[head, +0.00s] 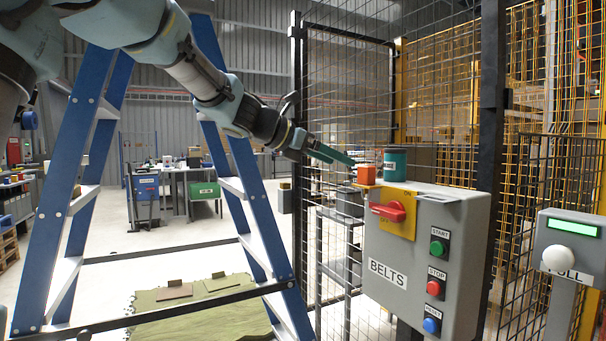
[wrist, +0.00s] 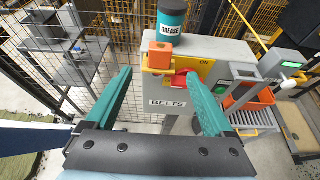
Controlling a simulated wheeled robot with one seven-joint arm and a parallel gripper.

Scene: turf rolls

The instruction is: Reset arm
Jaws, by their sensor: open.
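My gripper (head: 335,155) is open with its green fingers extended toward the grey BELTS control box (head: 402,307). In the wrist view the fingers (wrist: 160,100) are spread apart with nothing between them at the tips, and the box (wrist: 160,85) lies beyond them. The box has a red rotary handle (head: 388,212) on a yellow plate. In the head view, green, red and blue buttons run down its right face. An orange padlock-like block (head: 366,174) sits at the box's top left edge. A teal GREASE tin (head: 395,163) stands on top, close to the gripper.
A blue stepladder (head: 75,175) stands at left. Black mesh fencing (head: 345,80) rises behind the box. A grey post with a white PULL knob (head: 556,258) stands at right. Green turf (head: 200,312) lies on the floor. An orange crate (wrist: 254,105) shows in the wrist view.

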